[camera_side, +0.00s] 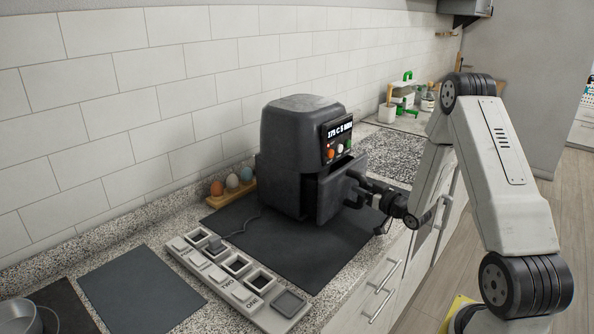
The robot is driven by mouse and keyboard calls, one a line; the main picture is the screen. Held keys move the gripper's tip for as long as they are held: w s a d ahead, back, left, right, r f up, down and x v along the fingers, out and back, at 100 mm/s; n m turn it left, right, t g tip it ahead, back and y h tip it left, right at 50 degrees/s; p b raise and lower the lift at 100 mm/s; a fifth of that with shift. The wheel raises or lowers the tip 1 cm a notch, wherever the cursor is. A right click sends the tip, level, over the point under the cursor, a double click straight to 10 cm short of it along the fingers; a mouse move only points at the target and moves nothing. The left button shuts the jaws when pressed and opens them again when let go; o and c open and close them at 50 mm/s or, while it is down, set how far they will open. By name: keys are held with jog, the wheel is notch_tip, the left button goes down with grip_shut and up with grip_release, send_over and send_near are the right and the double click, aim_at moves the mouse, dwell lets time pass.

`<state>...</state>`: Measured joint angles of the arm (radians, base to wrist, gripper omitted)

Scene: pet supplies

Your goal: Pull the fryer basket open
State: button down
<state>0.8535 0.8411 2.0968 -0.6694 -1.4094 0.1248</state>
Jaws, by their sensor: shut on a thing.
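The dark grey air fryer (303,122) stands on a black mat on the counter, with a lit display (338,133) on its front. Its basket (338,192) sits partly out of the body, with a dark gap beside it. My gripper (362,189) reaches in from the right at the basket's front and is shut on the basket handle. The handle itself is mostly hidden by the gripper's fingers.
The black mat (290,262) has bare room in front of the fryer. A grey tray with square wells (228,284) lies at the front left. Several eggs in a wooden holder (232,189) stand by the wall. A white mug (387,113) and bottles stand at the back.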

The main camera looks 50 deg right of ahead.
jog(key=s, duration=0.8)
jog(key=shift+s, duration=0.25)
jog(key=shift+c, duration=2)
grip_release()
jog(key=shift+w, duration=0.15)
